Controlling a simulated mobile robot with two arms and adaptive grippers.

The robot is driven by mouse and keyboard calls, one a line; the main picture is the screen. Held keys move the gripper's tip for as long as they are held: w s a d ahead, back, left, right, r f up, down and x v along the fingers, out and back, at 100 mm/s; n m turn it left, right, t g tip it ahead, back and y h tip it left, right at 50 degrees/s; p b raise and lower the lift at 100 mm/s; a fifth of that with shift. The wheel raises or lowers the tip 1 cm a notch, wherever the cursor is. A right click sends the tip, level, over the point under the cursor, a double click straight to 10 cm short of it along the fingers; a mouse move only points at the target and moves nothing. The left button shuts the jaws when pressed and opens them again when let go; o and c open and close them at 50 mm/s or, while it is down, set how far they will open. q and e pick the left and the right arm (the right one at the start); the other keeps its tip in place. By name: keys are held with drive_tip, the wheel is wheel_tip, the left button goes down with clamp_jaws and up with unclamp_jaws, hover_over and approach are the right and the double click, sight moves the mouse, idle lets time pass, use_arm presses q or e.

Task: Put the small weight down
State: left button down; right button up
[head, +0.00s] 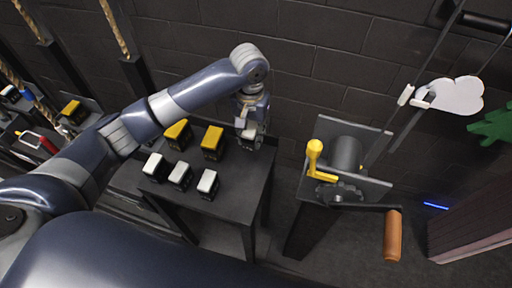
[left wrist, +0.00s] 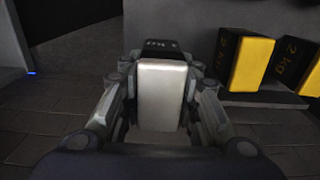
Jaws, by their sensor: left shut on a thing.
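My left gripper (head: 250,122) is shut on a small weight, a dark block with a white top, at the back right corner of the small dark table (head: 236,196). In the left wrist view the small weight (left wrist: 162,95) sits between the two fingers, its white face toward the camera and dark lettered part beyond. I cannot tell whether its base touches the tabletop. My right gripper is not in view.
Two yellow-topped weights (head: 213,140) marked 2 kg stand left of the held weight, with several white-topped ones (head: 180,175) in front. The table's right front part is bare.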

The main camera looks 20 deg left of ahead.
sight(251, 146)
use_arm(q)
drive_tip(key=shift+w+f, duration=0.15)
drive_tip(key=shift+f, duration=0.75)
drive_tip(key=f, duration=0.1)
drive_tip(key=f+p, duration=0.1)
drive_tip(key=f, duration=0.1)
drive_tip(key=shift+s+f, duration=0.1)
drive_tip(key=shift+s, duration=0.25)
drive_tip(key=shift+f, duration=0.3)
drive_tip(key=shift+w+f, duration=0.1)
drive_tip(key=shift+f, duration=1.95)
drive_tip(key=c, duration=1.2)
unclamp_jaws()
drive_tip(key=shift+c, duration=0.2)
drive_tip(key=shift+o, duration=0.2)
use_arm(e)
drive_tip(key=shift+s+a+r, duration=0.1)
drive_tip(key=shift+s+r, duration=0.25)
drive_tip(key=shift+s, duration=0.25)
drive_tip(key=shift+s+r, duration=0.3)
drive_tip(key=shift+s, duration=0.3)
